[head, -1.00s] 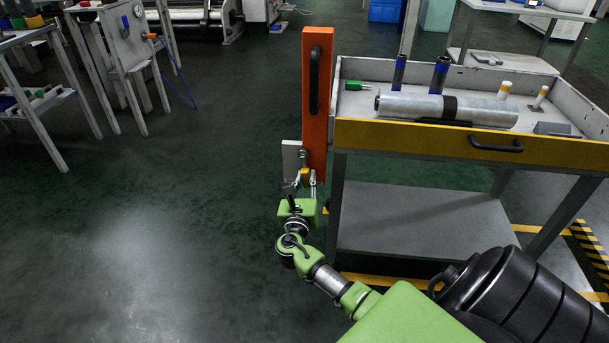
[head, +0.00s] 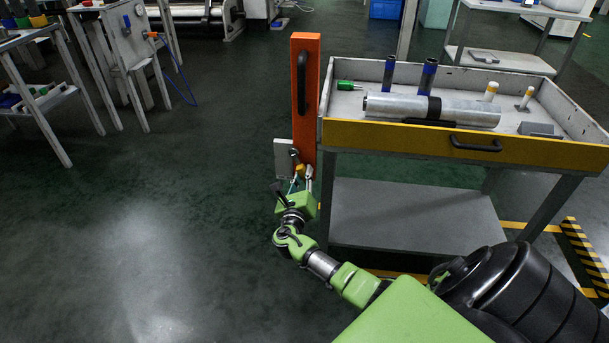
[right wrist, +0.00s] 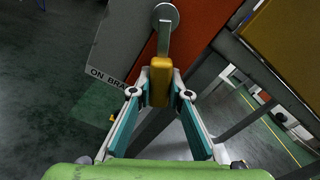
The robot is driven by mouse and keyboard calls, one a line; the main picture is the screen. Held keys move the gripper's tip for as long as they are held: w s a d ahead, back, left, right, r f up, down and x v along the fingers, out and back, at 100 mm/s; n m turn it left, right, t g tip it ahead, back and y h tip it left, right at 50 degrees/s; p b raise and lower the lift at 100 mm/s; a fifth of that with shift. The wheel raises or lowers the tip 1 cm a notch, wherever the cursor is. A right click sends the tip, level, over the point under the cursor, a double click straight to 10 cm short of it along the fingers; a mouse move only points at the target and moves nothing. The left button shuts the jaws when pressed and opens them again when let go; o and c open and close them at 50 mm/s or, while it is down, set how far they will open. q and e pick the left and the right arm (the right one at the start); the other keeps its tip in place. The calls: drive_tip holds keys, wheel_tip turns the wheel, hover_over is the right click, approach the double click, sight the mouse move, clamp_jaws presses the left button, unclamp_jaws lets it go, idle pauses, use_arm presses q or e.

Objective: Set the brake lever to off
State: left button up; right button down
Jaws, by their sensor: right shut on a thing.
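The brake lever has a yellow handle (right wrist: 160,80) on a grey metal arm. The arm hangs from a round pivot on the lower part of the orange post (head: 304,90). A grey plate (right wrist: 120,50) beside the pivot carries dark letters, of which "ON BRA" can be read. The handle points down toward my wrist in the right wrist view. My right gripper (right wrist: 160,96) is shut on the handle, with a finger on each side. In the head view the right gripper (head: 301,181) is at the post's foot. My left gripper is not in view.
A cart (head: 420,212) stands right of the post, with a yellow front edge. Its tray holds a large silver roll (head: 400,107), blue cylinders and a green-handled tool (head: 347,86). The floor (head: 130,230) to the left is open. Workbenches stand farther left.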

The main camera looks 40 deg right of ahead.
drive_tip(key=shift+f, duration=0.1)
drive_tip(key=c, duration=1.9)
unclamp_jaws()
drive_tip(key=shift+s, duration=0.1)
drive_tip(key=v, duration=1.2)
